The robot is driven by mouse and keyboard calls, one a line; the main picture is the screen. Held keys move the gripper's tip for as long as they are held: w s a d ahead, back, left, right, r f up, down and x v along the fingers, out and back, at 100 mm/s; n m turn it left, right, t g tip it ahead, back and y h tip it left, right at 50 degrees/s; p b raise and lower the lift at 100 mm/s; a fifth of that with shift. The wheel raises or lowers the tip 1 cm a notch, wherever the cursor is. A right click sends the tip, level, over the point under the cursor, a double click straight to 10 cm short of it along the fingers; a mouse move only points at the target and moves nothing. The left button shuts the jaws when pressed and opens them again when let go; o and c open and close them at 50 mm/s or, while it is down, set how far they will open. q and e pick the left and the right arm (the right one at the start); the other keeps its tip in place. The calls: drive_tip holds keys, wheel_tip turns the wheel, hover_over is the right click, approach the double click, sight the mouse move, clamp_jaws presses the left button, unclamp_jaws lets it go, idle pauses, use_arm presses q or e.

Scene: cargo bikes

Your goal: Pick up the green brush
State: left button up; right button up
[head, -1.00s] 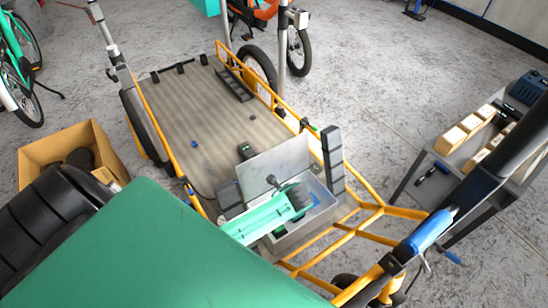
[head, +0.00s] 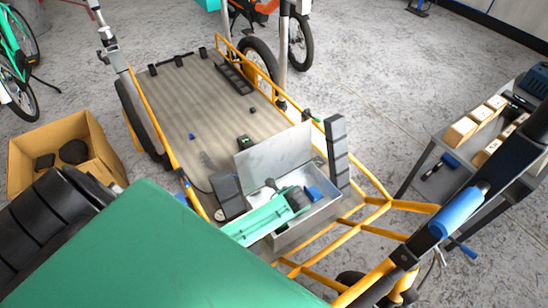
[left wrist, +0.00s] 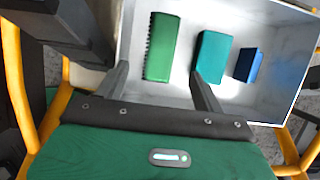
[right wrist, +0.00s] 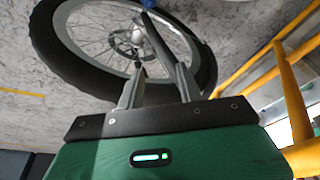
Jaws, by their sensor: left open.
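The green brush (left wrist: 162,47) lies in an open metal box, with its dark bristle edge toward the left in the left wrist view. Beside it in the box are a teal block (left wrist: 209,57) and a smaller blue block (left wrist: 248,65). My left gripper (left wrist: 158,75) is open above the box, its fingers apart on either side of the brush's near end, with nothing held. In the head view my left gripper (head: 294,199) covers the brush. My right gripper (right wrist: 157,75) is open and empty, with a spoked wheel beyond it.
The metal box (head: 296,232) has a raised lid (head: 272,157) and sits on the yellow-framed cargo bike. A dark upright post (head: 336,150) stands at its right. A cardboard box (head: 40,160) is at left, and a grey shelf cart (head: 440,155) is at right.

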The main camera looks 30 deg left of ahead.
use_arm(q)
drive_tip(key=b+x, duration=0.1)
drive_tip(key=x, duration=0.4)
drive_tip(key=shift+a+f, duration=0.1)
drive_tip(key=shift+f, duration=0.15)
drive_tip(key=b+x, duration=0.2)
drive_tip(key=x, duration=0.2)
drive_tip(key=shift+w+f, duration=0.15)
drive_tip(key=shift+w, duration=0.1)
drive_tip(key=shift+a+f, duration=0.15)
drive_tip(key=shift+f, duration=0.1)
use_arm(e)
wheel_tip(320, 180, up, 7)
drive_tip(key=t, duration=0.1)
drive_tip(key=shift+s, duration=0.25)
drive_tip(key=shift+d+r, duration=0.1)
drive_tip(key=shift+r, duration=0.1)
use_arm(q)
drive_tip(key=shift+f, duration=0.25)
use_arm(e)
drive_tip(key=shift+r, duration=0.1)
use_arm(q)
drive_tip(key=c, duration=1.1)
drive_tip(key=shift+r, duration=0.1)
